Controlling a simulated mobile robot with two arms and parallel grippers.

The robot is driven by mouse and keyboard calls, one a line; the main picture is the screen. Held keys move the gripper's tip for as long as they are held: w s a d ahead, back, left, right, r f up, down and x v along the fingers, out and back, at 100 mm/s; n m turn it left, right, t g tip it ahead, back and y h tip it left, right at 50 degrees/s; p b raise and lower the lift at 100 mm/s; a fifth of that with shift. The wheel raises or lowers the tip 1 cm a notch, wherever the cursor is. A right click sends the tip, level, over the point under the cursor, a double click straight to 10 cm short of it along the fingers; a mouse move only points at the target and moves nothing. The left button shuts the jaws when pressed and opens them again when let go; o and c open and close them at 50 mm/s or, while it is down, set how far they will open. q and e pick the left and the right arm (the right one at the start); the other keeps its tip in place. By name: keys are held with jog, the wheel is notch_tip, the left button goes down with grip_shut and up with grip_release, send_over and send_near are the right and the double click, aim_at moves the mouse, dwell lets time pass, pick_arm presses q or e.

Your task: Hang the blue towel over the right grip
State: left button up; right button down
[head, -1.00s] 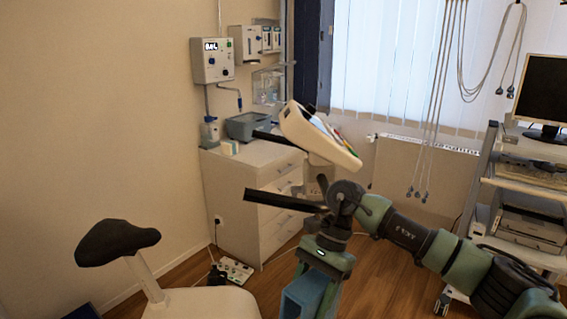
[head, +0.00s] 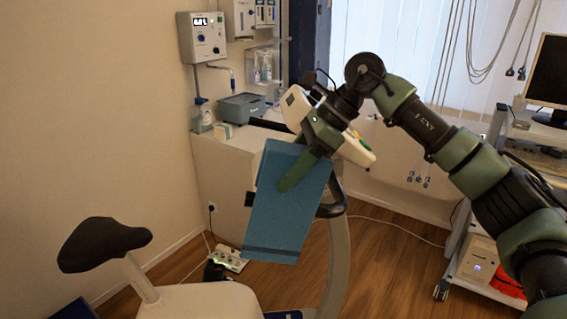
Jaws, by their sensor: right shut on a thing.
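The blue towel (head: 282,225) hangs flat and slightly tilted in the middle of the head view. My right gripper (head: 290,184) is shut on its upper part, with a green finger lying across the near face. The towel hides most of the nearer, right grip; its black end (head: 249,199) shows at the towel's left edge, and the black curved bar (head: 333,206) shows at its right. I cannot tell whether the towel rests over the grip or only hangs in front of it. My left gripper is not in view.
The bike's console (head: 352,150) is close behind my right wrist. The black saddle (head: 103,244) is at lower left. A white cabinet (head: 222,165) stands behind, and a cart (head: 463,250) with a monitor (head: 546,75) is at right. Cables (head: 440,90) hang by the window.

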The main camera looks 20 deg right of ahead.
aim_at(276, 210)
jog(key=shift+s+r, duration=0.25)
jog(key=shift+a+f+b, duration=0.1)
jog(key=shift+f+b, duration=0.3)
jog(key=shift+f, duration=0.2)
jog(key=shift+w+f, duration=0.15)
jog(key=shift+f, duration=0.1)
jog(key=shift+a+f+b, duration=0.2)
jog(key=shift+f+b, duration=0.35)
jog(key=shift+b, duration=0.05)
jog(key=shift+a+f+b, duration=0.25)
jog(key=shift+f+b, duration=0.4)
jog(key=shift+f, duration=0.2)
jog(key=shift+a+f+b, duration=0.15)
jog(key=shift+f+b, duration=0.25)
jog(key=shift+f, duration=0.2)
jog(key=shift+a+f+b, duration=0.2)
jog(key=shift+f+b, duration=0.45)
jog(key=shift+f, duration=0.15)
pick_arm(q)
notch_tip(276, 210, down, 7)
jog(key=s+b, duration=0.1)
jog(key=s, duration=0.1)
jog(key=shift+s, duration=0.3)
pick_arm(e)
jog(key=shift+w+a+f, duration=0.1)
jog(key=shift+a+f, duration=0.1)
jog(key=shift+f, duration=0.45)
jog(key=shift+w+a+f, duration=0.1)
jog(key=shift+a+f, duration=0.1)
jog(key=shift+f, duration=0.4)
